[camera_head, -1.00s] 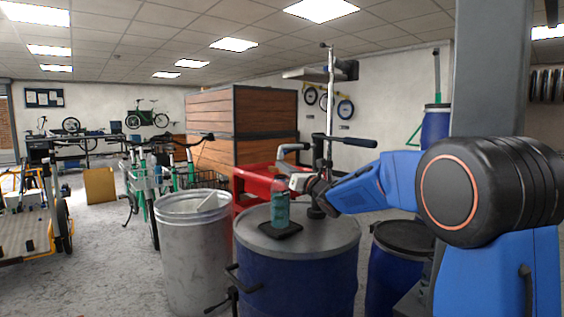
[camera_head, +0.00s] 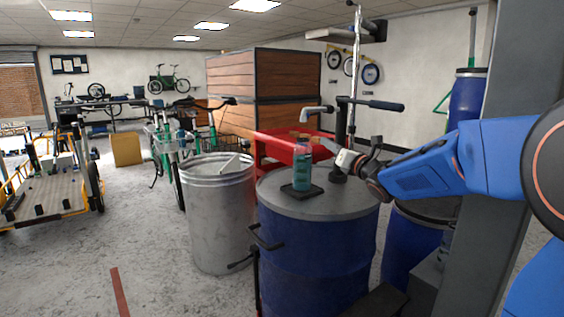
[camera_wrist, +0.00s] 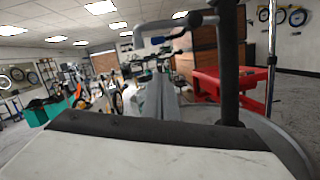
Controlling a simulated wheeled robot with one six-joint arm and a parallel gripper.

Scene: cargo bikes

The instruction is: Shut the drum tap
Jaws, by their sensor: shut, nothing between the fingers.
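The blue drum (camera_head: 315,255) with a grey lid stands in the middle of the head view. A dark pump post (camera_head: 341,130) rises from its lid, with a grey spout (camera_head: 318,110) to the left and a black lever (camera_head: 372,104) to the right. My gripper (camera_head: 328,147) is shut and empty above the lid, pointing left near the post. In the wrist view, its fingers (camera_wrist: 165,98) lie left of the post (camera_wrist: 228,70), below the spout (camera_wrist: 165,27).
A teal bottle (camera_head: 302,166) stands on a black pad on the lid. A grey metal bin (camera_head: 215,230) is left of the drum, and a smaller blue drum (camera_head: 405,250) is right. A red bench (camera_head: 280,145) is behind. Open floor lies front left.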

